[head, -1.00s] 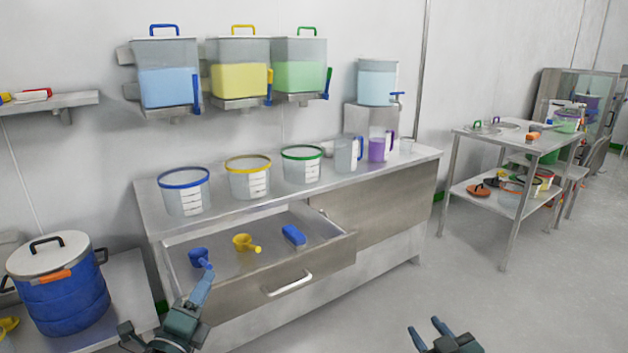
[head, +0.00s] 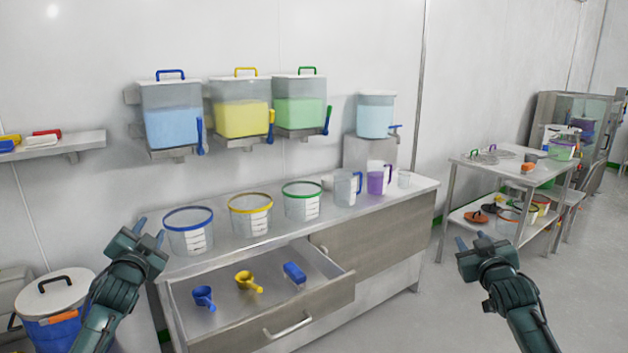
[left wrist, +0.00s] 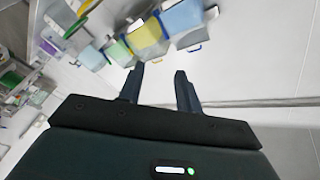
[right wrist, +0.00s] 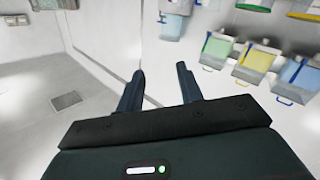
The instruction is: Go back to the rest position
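My left gripper (head: 150,236) is raised in the left part of the head view, left of the blue-rimmed bucket and clear of the bench. Its two fingers stand apart with nothing between them in the left wrist view (left wrist: 160,82). My right gripper (head: 472,242) is raised over the floor, to the right of the bench. Its fingers are also apart and empty in the right wrist view (right wrist: 160,82).
The open drawer (head: 338,292) juts from the bench and holds a blue scoop (head: 203,297), a yellow scoop (head: 246,281) and a blue item (head: 294,272). Rimmed buckets stand on the bench top (head: 225,253). A blue drum (head: 60,330) is at lower left. Floor (head: 440,310) is clear on the right.

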